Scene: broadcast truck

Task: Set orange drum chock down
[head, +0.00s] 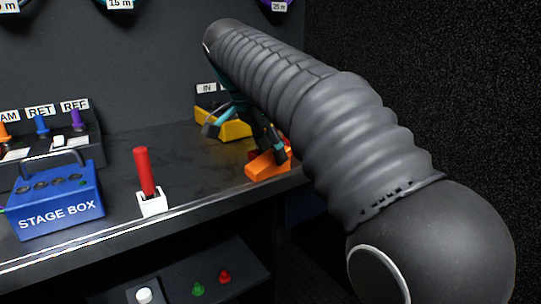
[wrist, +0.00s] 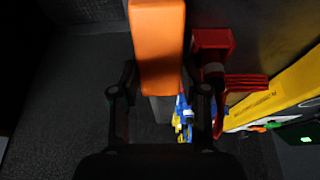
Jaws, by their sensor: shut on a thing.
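The orange drum chock (head: 268,165) is a wedge-like block at the right front part of the counter in the head view. In the wrist view the chock (wrist: 157,45) stretches up from between the two fingers. My gripper (head: 274,150) is shut on it from above, and the wrist view shows a finger of my gripper (wrist: 160,88) on each side. The chock is low, close to the counter top near its front edge. I cannot tell whether its underside touches the counter. My arm and fingers hide part of it.
A yellow box (head: 226,125) stands behind my gripper, near an IN label. A red part (wrist: 212,42) lies just right of the chock. A blue stage box (head: 58,200) and a red-handled switch (head: 146,175) stand left. The counter between switch and chock is clear.

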